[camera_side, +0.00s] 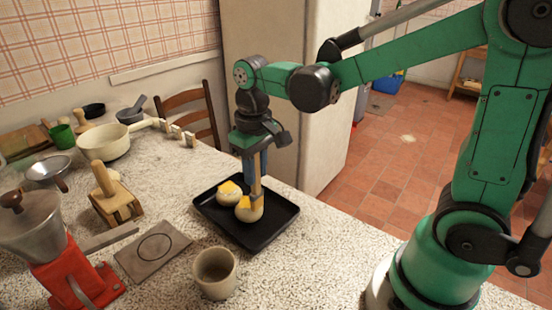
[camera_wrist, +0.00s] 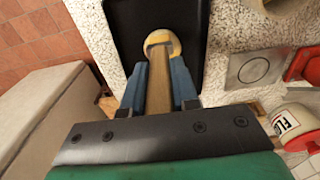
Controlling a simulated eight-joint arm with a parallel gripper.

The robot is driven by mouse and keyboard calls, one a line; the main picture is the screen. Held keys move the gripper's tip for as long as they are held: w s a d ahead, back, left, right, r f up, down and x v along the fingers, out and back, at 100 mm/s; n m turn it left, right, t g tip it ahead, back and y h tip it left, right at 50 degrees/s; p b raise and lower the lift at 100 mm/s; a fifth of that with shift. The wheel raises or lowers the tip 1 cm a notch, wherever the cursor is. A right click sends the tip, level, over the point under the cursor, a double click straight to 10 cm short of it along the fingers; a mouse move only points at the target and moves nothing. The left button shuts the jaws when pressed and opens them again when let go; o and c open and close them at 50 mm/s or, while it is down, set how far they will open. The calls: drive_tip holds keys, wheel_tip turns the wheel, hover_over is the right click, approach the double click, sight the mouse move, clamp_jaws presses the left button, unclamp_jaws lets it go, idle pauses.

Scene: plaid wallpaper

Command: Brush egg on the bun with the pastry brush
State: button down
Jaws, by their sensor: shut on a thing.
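My gripper (camera_side: 255,166) points down over the black tray (camera_side: 283,210), its blue fingers shut on the wooden handle of the pastry brush (camera_side: 256,188). The handle (camera_wrist: 159,88) also shows between the fingers in the wrist view. The brush's lower end is at the top of the front bun (camera_side: 247,214); whether the bristles touch it is hard to tell. This bun (camera_wrist: 163,36) shows a yellow top beyond the brush in the wrist view. A second bun (camera_side: 230,197) sits just behind it in the tray, with a yellow patch on top.
A beige cup (camera_side: 215,275) stands in front of the tray. A grey mat with a circle (camera_side: 152,250), a red grinder (camera_side: 75,275), a wooden press (camera_side: 115,205) and a cream pot (camera_side: 105,143) are to the left. Speckled counter to the tray's right is clear.

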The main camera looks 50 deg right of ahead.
drive_tip(key=shift+w, duration=0.8)
drive_tip(key=shift+s, duration=0.95)
idle(0.5)
drive_tip(key=shift+w, duration=0.15)
drive_tip(key=shift+w, duration=0.8)
drive_tip(key=shift+s, duration=0.15)
